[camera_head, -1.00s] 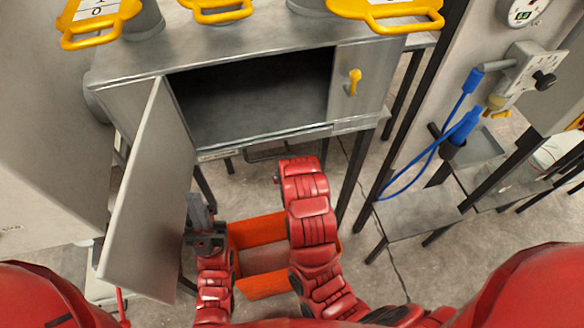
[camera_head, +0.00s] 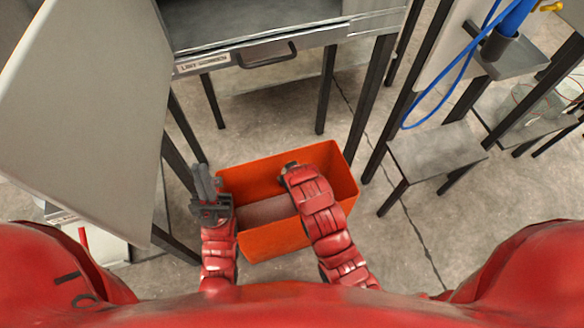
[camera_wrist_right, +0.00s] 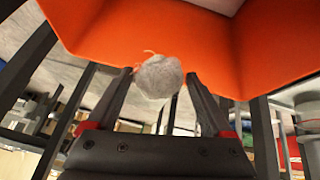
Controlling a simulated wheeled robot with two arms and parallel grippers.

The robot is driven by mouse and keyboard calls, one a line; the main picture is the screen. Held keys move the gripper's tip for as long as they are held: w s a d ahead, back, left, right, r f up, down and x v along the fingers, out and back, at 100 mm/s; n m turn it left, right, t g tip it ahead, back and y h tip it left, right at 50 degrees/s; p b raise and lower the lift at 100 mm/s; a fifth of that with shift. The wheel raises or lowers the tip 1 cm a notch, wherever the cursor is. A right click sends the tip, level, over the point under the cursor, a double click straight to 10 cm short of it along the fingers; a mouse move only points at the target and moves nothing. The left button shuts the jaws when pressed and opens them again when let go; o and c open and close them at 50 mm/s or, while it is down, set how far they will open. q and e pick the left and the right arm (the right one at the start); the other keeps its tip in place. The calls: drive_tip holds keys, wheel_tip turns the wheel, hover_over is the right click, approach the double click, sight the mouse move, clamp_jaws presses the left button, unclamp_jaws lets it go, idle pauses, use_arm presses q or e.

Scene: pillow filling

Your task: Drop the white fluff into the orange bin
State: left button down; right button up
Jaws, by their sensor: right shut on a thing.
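The white fluff (camera_wrist_right: 158,76) is a small greyish-white ball between the fingertips of my right gripper (camera_wrist_right: 160,80) in the right wrist view, and the gripper is shut on it. The orange bin (camera_head: 275,242) stands on the floor in the head view; its orange wall (camera_wrist_right: 100,35) fills the top of the wrist view behind the fluff. My right arm reaches over the bin in the head view, hiding its gripper and the fluff. My left gripper (camera_head: 206,182) is at the bin's left edge, fingers upward; its opening is unclear.
A metal cabinet (camera_head: 330,38) on dark legs stands beyond the bin, with its open door (camera_head: 85,95) at the left. A low metal stand (camera_head: 435,155) is at the right, with blue hoses (camera_head: 450,85) above. Floor between bin and stand is clear.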

wheel_tip(320, 180, down, 6)
drive_tip(key=b, duration=0.3)
drive_tip(key=shift+r, duration=0.2)
drive_tip(key=o, duration=1.1)
drive_tip(key=shift+r, duration=0.1)
drive_tip(key=p+v, duration=0.9)
drive_tip(key=v, duration=0.8)
drive_tip(key=shift+s+r, duration=0.1)
drive_tip(key=shift+s, duration=0.05)
